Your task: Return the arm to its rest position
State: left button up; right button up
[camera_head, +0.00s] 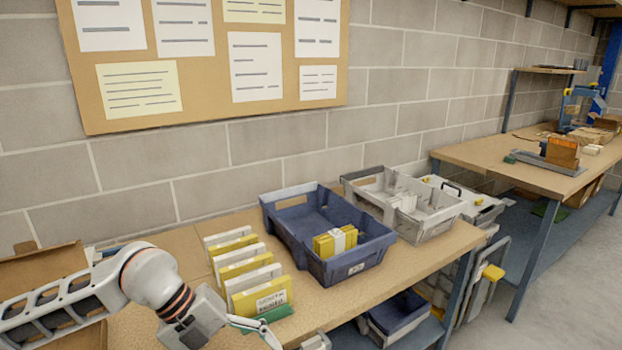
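My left arm comes in from the left, and its white and grey wrist is above the near left part of the table. My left gripper (262,332) is at the bottom edge of the view, just in front of a row of yellow and white boxes (258,295). Its fingers are only partly seen, so I cannot tell if they are open or shut. A green piece (275,313) lies between the fingers and the nearest box; whether they touch it is unclear. My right gripper does not show clearly.
A blue bin (282,238) holding a yellow and white bundle (335,241) stands right of the row. A grey bin (440,230) with white items is behind it. An open cardboard box (45,262) is at left. Another workbench (530,178) stands at right.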

pick_arm(q)
jog(key=s+d+r+m+h, duration=0.1)
jog(key=s+d+r+h, duration=0.2)
jog(key=d+r+h, duration=0.4)
jog(key=s+d+r+m+h, duration=0.1)
jog(key=s+d+r+h, duration=0.15)
jog(key=d+r, duration=0.5)
jog(key=w+a+r+n+t+h, duration=0.35)
jog(key=w+r+n+t, duration=0.45)
jog(key=t, duration=0.5)
jog(key=w+a+f+n+t+y, duration=0.25)
jog(key=a+f+n+y, duration=0.35)
jog(key=a+n+y, duration=0.35)
jog(key=w+a+f+n+t+y, duration=0.1)
jog(key=a+f+n+t+y, duration=0.3)
jog(key=a+f+n+y, duration=0.5)
jog(key=s+a+f+g+y, duration=0.6)
jog(key=s+a+f+g, duration=0.6)
jog(key=s+a+f, duration=0.65)
jog(key=w+d+f+n+t+h, duration=0.1)
jog(key=d+f+h, duration=0.6)
jog(key=d+f, duration=0.8)
jog(key=d+n+t, duration=0.1)
jog(key=d+t, duration=0.1)
jog(key=shift+d+t+h, duration=0.35)
jog(key=shift+d, duration=0.05)
